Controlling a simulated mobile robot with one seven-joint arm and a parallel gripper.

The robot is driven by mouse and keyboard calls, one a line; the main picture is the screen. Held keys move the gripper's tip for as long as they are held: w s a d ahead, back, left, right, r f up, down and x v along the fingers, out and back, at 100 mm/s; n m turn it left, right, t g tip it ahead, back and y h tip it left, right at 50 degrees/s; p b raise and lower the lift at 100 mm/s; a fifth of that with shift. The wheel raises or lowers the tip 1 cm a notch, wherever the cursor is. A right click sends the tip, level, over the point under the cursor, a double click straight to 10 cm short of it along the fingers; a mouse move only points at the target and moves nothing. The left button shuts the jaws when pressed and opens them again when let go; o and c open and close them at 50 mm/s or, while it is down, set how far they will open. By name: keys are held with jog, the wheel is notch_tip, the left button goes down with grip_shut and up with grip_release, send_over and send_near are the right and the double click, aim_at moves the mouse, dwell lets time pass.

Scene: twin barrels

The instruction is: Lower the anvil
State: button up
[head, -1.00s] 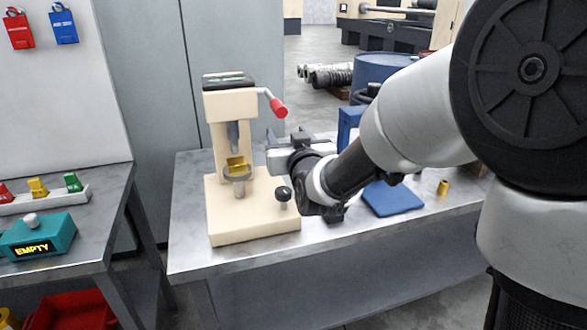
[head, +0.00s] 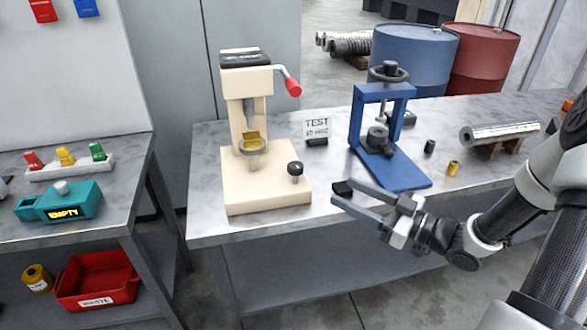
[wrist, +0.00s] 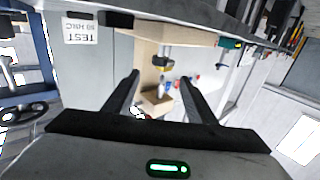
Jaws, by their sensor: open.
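The cream tester (head: 262,190) stands upright on the steel bench. Its cup-shaped anvil (head: 252,160) sits on a short stem above the base, with a gold block (head: 251,142) on it below the head. A black knob (head: 295,169) stands at the base's right side, and a red-tipped lever (head: 291,86) is at the upper right. My gripper (head: 342,195) is open and empty, right of the base and apart from it.
A blue press (head: 402,176) with a handwheel stands behind my gripper. A "TEST" sign (head: 317,128) stands between it and the tester. A brass cylinder (head: 453,168) and a metal bar (head: 500,132) lie farther right. The left table holds a teal "EMPTY" box (head: 72,203).

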aim_at(302, 173)
jog(key=b+x, duration=0.2)
jog(key=x, duration=1.4)
jog(key=shift+f, duration=0.1)
jog(key=c, duration=1)
jog(key=shift+c, duration=0.2)
